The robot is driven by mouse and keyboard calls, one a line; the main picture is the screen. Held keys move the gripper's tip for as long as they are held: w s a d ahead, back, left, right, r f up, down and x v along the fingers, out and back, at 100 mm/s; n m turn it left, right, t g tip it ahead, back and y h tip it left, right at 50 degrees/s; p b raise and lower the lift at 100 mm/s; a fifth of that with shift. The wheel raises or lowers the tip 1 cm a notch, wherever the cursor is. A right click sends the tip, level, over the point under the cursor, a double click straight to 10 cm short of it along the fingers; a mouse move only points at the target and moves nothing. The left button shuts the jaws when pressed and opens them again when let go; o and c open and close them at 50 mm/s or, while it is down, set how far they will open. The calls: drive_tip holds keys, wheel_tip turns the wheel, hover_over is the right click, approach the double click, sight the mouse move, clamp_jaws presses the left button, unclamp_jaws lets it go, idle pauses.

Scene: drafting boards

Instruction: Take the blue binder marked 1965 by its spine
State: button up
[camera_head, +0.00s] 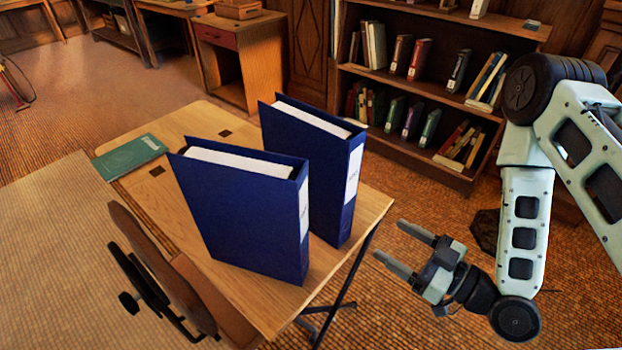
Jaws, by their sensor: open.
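Two blue binders stand upright on a wooden drafting table (345,285). The nearer binder (240,215) is at the left, and the farther binder (305,150) is behind it to the right. Each has a white label on its spine, and the spines face right. The writing on the labels is too small to read, so I cannot tell which is marked 1965. My gripper (390,246) is open and empty, to the right of the table's edge. Its fingers point left toward the binders, with a clear gap between.
A green book (130,157) lies flat at the table's far left. A dark wooden chair (165,265) stands against the near left side. A bookcase (415,155) with several books stands behind. A wooden desk (262,45) is at the back.

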sight(347, 212)
drive_tip(key=b+x, duration=0.2)
drive_tip(key=x, duration=0.1)
drive_tip(key=b+x, duration=0.3)
drive_tip(key=shift+w+a+f, duration=0.25)
drive_tip(key=shift+w+a, duration=0.05)
drive_tip(key=x, duration=0.1)
drive_tip(key=p+x, duration=0.1)
drive_tip(key=x, duration=0.2)
drive_tip(key=shift+r, duration=0.35)
drive_tip(key=shift+p+x, duration=0.7)
drive_tip(key=shift+x, duration=2.25)
drive_tip(key=shift+w+d+r, duration=0.2)
drive_tip(key=c, duration=1.5)
drive_tip(key=shift+r, duration=0.1)
